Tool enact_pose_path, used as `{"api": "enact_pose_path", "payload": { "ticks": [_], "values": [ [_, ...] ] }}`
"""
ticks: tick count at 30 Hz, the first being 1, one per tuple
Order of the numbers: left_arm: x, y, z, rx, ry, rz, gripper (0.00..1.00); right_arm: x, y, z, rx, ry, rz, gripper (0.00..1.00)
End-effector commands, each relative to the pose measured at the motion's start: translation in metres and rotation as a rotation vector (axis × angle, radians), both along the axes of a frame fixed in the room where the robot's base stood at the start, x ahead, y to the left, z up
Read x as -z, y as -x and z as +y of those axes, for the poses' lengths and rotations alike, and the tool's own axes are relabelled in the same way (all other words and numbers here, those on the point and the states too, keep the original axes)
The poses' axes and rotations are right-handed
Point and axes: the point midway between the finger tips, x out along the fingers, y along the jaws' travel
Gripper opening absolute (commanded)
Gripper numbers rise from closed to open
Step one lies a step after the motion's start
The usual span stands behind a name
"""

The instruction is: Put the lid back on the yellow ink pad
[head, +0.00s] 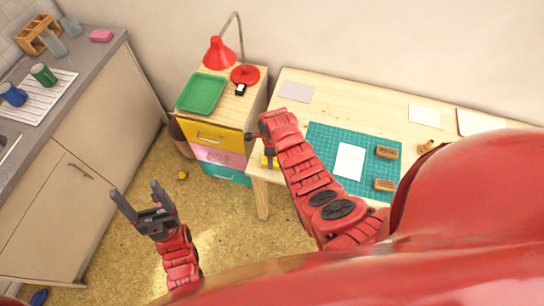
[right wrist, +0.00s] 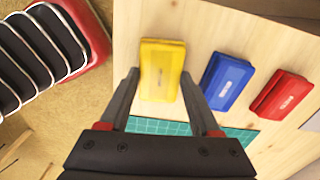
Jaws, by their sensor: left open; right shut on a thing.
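The yellow lid (right wrist: 162,72), with a small pale label, is between the fingers of my right gripper (right wrist: 160,76) in the right wrist view. It lies over the wooden desk top, and a darker yellow edge shows along its side. I cannot tell whether the yellow pad is directly beneath it or whether the two touch. In the head view my right gripper (head: 262,140) is at the desk's left end, with a bit of yellow (head: 268,162) below it. My left gripper (head: 140,198) is open and empty above the floor.
A blue ink pad (right wrist: 229,82) and a red ink pad (right wrist: 284,95) lie right of the yellow one. A green cutting mat (head: 322,150) with a white card (head: 350,160) and wooden stamps (head: 386,152) covers the desk's middle. A drawer cabinet (head: 214,135) stands left of the desk.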

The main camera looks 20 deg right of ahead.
Motion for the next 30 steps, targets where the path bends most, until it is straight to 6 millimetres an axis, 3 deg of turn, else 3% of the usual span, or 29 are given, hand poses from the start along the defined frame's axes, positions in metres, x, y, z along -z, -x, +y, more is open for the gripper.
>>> {"api": "enact_pose_path", "payload": {
  "ticks": [8,9,14,30],
  "values": [
    [0.0001,0.0,0.0,0.0,0.0,0.0,0.74,0.0001,-0.0003,-0.0001,0.0,0.0,-0.001,0.12],
    [0.0001,-0.0001,0.0,0.0,0.0,0.0,0.74,0.0001,-0.0003,-0.0001,0.0,0.0,-0.001,0.71],
    [0.0002,-0.0001,0.0,0.0,0.0,0.0,0.74,0.0001,-0.0003,-0.0001,0.0,0.0,-0.001,0.99],
    [-0.0018,0.0001,0.0,0.0,0.0,0.0,0.74,-0.002,-0.0003,-0.0003,0.0,0.0,-0.001,1.0]
  ]
}}
